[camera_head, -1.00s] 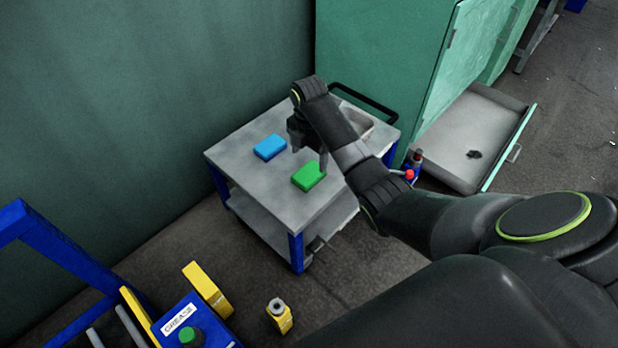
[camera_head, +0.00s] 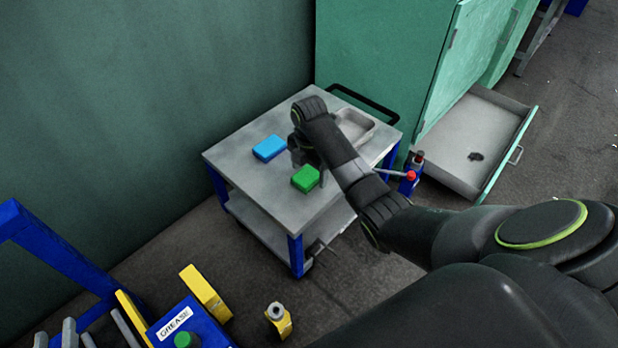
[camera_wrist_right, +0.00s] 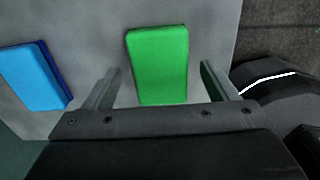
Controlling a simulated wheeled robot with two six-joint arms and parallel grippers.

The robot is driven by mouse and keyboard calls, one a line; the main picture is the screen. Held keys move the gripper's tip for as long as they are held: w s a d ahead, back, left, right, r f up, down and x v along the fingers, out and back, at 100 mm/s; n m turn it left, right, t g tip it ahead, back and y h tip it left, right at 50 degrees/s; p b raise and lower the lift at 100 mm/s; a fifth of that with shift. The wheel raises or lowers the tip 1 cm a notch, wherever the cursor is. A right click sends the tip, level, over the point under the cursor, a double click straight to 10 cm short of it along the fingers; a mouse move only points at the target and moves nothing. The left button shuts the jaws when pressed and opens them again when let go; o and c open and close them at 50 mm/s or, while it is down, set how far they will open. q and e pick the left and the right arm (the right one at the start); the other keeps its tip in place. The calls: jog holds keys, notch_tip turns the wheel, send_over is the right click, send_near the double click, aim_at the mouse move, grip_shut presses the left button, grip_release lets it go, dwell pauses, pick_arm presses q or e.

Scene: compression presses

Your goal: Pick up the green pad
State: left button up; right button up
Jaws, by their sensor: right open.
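The green pad (camera_head: 306,178) lies flat on the grey top of the small trolley (camera_head: 240,150). My right gripper (camera_head: 308,168) is open at the pad, with the arm reaching in from the right and hiding part of that area. In the right wrist view the green pad (camera_wrist_right: 158,58) shows between the two spread fingers (camera_wrist_right: 160,70), with a gap on each side. I cannot tell whether the fingertips are down at the pad's height. My left gripper is not in view.
A blue pad (camera_head: 269,148) lies beside the green one, left of it; it also shows in the right wrist view (camera_wrist_right: 32,75). A metal tray (camera_head: 354,125) sits at the trolley's back right. A green cabinet (camera_head: 385,60) with an open drawer (camera_head: 480,145) stands behind.

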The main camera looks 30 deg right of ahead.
jog(key=shift+f, duration=0.2)
pick_arm(q)
jog(key=shift+w+r+t, duration=0.25)
jog(key=shift+r+t, duration=0.15)
jog(key=shift+r, duration=0.2)
pick_arm(e)
jog(key=c, duration=1.1)
pick_arm(q)
jog(key=shift+f, duration=0.15)
pick_arm(e)
jog(key=shift+r, duration=0.15)
